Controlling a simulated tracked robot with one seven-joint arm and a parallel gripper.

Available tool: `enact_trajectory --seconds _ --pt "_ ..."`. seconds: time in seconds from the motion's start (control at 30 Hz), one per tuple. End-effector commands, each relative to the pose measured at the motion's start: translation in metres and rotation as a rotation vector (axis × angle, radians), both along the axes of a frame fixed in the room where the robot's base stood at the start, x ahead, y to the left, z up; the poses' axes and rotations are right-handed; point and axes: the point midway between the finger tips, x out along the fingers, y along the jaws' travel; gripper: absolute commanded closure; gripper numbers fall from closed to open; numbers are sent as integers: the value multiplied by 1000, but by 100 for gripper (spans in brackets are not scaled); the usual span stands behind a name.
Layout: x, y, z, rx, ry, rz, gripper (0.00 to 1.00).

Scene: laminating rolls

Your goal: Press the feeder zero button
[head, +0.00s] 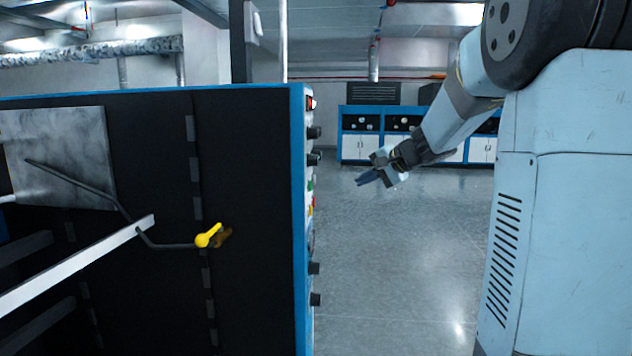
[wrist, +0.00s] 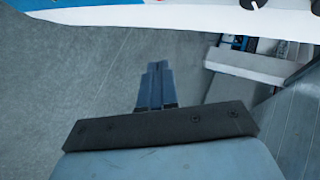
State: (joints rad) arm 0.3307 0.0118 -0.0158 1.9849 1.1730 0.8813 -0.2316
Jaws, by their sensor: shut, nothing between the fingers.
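My gripper (head: 367,179) is shut and empty in the head view, held in open air to the right of the machine's blue-edged control face. In the wrist view my gripper (wrist: 158,68) shows two blue fingers together, pointing at the grey floor. The control face (head: 298,210) is seen nearly edge-on in the head view, with a red switch (head: 311,103), black knobs (head: 314,133), and small green and red buttons (head: 311,185) along it. I cannot tell which of them is the feeder zero button. No control touches the gripper.
The black machine side (head: 250,200) fills the left, with a bent dark lever (head: 170,246) ending in a yellow knob (head: 208,236). Blue-and-white cabinets (head: 360,147) stand at the back. The grey floor (head: 400,270) between is clear. A white panel edge (wrist: 190,14) crosses the wrist view's top.

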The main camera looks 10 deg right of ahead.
Motion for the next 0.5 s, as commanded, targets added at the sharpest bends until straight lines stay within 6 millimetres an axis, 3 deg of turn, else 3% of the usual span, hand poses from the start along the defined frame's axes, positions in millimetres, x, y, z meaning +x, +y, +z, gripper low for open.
enact_trajectory --seconds 0.27,0.5 --pt "1 6 0 -1 1 2 100" --pt "9 29 0 -1 1 3 100"
